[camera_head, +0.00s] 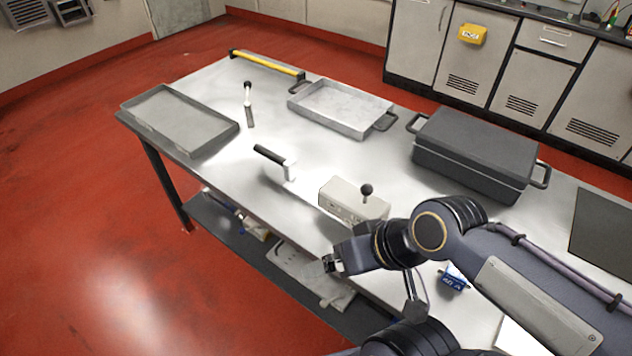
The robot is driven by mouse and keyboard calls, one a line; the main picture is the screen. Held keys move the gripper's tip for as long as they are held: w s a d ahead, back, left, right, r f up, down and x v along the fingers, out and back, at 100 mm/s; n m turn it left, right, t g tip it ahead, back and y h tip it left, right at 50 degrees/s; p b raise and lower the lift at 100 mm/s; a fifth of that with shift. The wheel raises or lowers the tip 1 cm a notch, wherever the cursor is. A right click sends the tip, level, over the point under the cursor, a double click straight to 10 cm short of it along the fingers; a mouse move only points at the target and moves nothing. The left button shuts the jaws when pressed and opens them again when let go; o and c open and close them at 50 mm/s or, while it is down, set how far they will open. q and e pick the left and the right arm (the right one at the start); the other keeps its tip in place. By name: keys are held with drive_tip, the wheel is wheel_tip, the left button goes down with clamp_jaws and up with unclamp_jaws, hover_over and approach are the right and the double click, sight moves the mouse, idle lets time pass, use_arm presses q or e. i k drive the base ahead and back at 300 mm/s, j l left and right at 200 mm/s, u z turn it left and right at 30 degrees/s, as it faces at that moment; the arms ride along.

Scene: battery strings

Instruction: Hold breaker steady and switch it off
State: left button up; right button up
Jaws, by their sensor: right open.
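A beige box with a black ball-topped lever (345,198) stands on the metal table, its lever upright. A small blue block with white marking (455,279) sits nearer the table's front edge, partly hidden beside my right arm. I cannot tell for sure which of these two is the breaker. My right gripper (331,264) is open and empty, in front of and below the beige box in the picture, apart from it and near the table's front edge. My left gripper is not in view.
The metal table (225,90) also holds a grey tray (180,122), a shallow metal pan (342,105), a black lidded case (475,150), a black-handled tool (272,157), a small lever tool (249,107) and a yellow bar (268,65). A shelf with items lies below.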

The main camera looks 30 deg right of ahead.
sight(366, 188)
drive_tip(key=z, duration=1.45)
